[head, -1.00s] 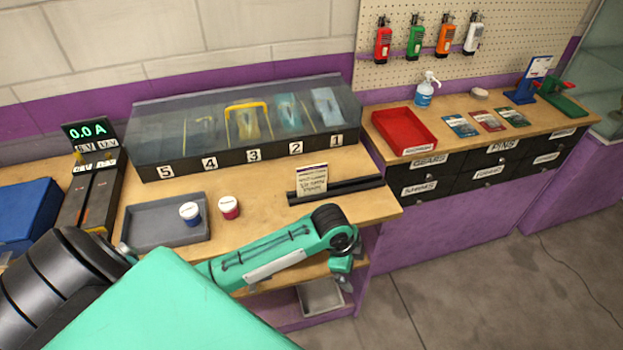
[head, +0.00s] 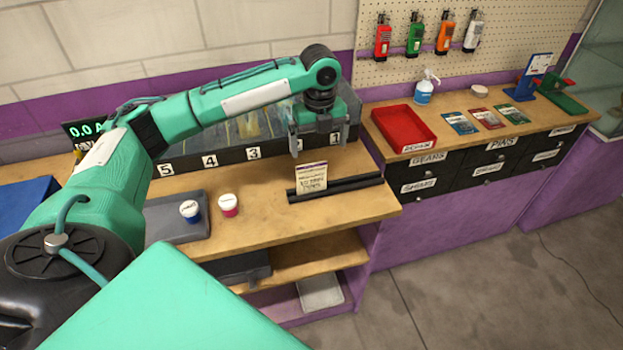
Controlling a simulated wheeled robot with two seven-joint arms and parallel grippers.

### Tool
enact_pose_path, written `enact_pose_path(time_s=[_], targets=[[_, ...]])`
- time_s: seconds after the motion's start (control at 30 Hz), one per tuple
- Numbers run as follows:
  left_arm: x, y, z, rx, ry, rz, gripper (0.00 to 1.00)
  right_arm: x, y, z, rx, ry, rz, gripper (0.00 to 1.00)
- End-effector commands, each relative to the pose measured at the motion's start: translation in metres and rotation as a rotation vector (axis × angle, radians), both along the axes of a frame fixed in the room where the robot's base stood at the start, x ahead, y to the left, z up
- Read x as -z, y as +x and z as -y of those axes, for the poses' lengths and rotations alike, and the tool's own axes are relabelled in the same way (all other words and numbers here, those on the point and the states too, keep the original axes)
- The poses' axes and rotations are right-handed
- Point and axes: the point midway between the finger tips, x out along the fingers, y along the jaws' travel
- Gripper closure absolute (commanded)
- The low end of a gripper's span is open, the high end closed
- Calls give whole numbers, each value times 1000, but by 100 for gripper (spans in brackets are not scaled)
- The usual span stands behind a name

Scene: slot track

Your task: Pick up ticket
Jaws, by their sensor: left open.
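The ticket (head: 312,177) is a small cream card with a dark top band and printed lines. It stands upright, leaning slightly, in a black slotted rail (head: 345,189) on the wooden bench. My left gripper (head: 319,149) hangs pointing down above and just behind the ticket, in front of the display case near its labels 1 and 2. Its two grey fingers are apart, with nothing seen between them. It does not appear to touch the ticket. My right gripper is not in view.
The glass-topped case (head: 210,160) with numbered labels stands behind the rail. A red tray (head: 404,128) is on the right counter.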

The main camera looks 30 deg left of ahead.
Motion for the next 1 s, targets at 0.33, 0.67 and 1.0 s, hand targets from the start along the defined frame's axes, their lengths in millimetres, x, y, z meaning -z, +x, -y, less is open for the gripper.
enact_pose_path(time_s=[0.33,0.67,1.0], targets=[[-7,1,-22,44,2,-21,0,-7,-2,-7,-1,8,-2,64],[51,1,-21,43,1,-17,0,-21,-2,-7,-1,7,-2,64],[79,-3,-20,43,3,-19,0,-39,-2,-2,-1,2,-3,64]])
